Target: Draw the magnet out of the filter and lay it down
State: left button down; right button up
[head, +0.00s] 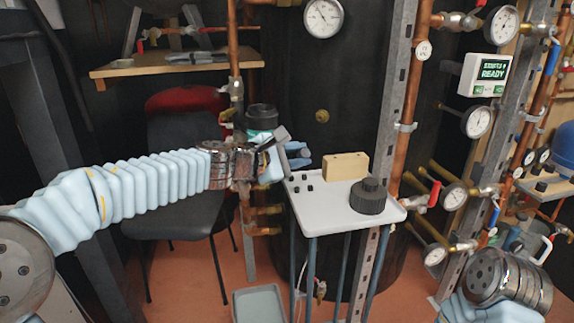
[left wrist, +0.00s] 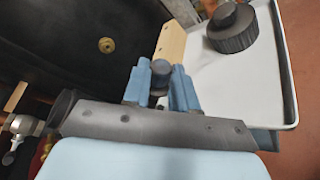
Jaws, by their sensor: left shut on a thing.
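My left gripper (head: 298,157) is shut on a dark, round-ended piece, which I take to be the magnet. In the left wrist view, this magnet (left wrist: 160,76) shows between the two blue fingers, close to the near-left edge of a white tray-topped stand (head: 338,213). In the head view the fingers mostly hide it. A black-topped cylinder with a teal body, apparently the filter (head: 262,118), stands just behind my left wrist, partly covered. I cannot tell whether the magnet is fully clear of it. My right gripper is out of view.
On the stand are a wooden block (head: 345,166), a ribbed black cap (head: 368,196) and several small black pegs (head: 309,187). The stand's front middle is bare. Copper pipes (head: 402,95) with gauges and valves rise at right. A grey bin (head: 259,303) sits on the floor.

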pick_arm(q)
jog(key=f+m+b, duration=0.1)
jog(key=b, duration=0.1)
jog(key=d+f+m+g+h+b, duration=0.1)
jog(key=f, duration=0.1)
jog(key=s+d+f+m+g+h+b, duration=0.1)
jog(key=b, duration=0.1)
jog(key=shift+f+m+b, duration=0.35)
jog(key=shift+f+m, duration=0.05)
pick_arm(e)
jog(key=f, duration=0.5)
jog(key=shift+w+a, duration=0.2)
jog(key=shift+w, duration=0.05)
pick_arm(q)
jog(key=c, duration=0.8)
grip_release()
